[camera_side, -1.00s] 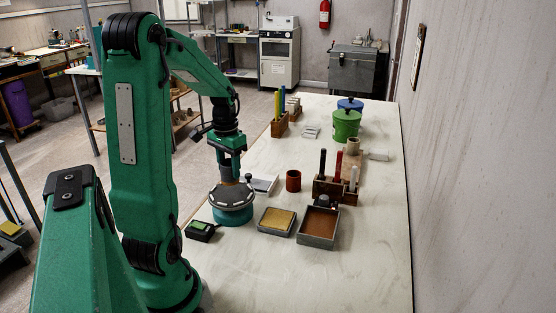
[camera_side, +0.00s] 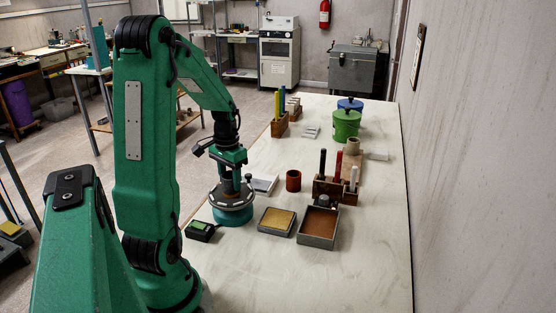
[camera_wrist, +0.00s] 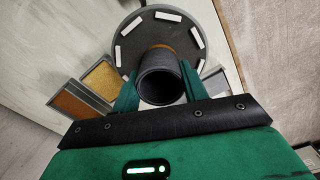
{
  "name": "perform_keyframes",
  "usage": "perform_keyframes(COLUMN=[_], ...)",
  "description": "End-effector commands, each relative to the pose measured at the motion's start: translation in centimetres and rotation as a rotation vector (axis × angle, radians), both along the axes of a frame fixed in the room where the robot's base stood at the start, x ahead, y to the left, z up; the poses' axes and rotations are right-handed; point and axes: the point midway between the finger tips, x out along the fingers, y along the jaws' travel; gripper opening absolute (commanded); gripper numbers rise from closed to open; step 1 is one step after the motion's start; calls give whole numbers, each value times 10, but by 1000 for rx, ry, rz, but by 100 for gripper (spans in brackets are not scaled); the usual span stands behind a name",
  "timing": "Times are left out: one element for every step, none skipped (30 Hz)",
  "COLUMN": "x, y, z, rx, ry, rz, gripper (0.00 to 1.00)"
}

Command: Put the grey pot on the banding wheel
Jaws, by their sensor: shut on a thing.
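The grey pot (camera_wrist: 161,76), dark and open-mouthed, stands between the two fingers of my gripper (camera_wrist: 159,92) in the wrist view, and the jaws are shut on it. An orange-brown band shows at its far end. In the side view my gripper (camera_side: 232,185) is low over the banding wheel (camera_side: 226,204), which has a round grey top on a teal base. The wrist view shows the wheel top (camera_wrist: 133,38) with white marks, behind the pot. The pot appears over the wheel's top; whether it touches is hard to tell.
A sponge tray (camera_side: 266,229) and a brown-filled tray (camera_side: 306,237) lie right of the wheel. A red-brown cup (camera_side: 293,181) and a wooden tool holder (camera_side: 324,190) stand beyond. A small dark device (camera_side: 201,231) lies at left. The table's front right is clear.

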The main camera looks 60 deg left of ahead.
Motion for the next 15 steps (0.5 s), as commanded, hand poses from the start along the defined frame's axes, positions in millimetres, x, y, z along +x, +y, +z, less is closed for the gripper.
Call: perform_keyframes(x=[0, 0, 0, 0, 0, 0, 0, 0, 0, 0, 0, 0, 0, 0, 0], y=[0, 0, 0, 0, 0, 0, 0, 0, 0, 0, 0, 0, 0, 0, 0], z=[-1, -2, -3, -2, -2, -2, -2, -2, -2, -2, -2, -2, -2, -2, -2], rx=[0, 0, -1, 0, 0, 0, 0, 0, 0, 0, 0, 0, 0, 0, 0], ry=[1, 1, 1, 1, 1, 1, 1, 1, 1, 1, 1, 1, 1, 1, 1], rz=[0, 0, 0, 0, 0, 0, 0, 0, 0, 0, 0, 0, 0, 0, 0], gripper=[19, 19, 45, 51, 57, 65, 65, 65, 65, 65, 65, 65, 65, 65, 65])
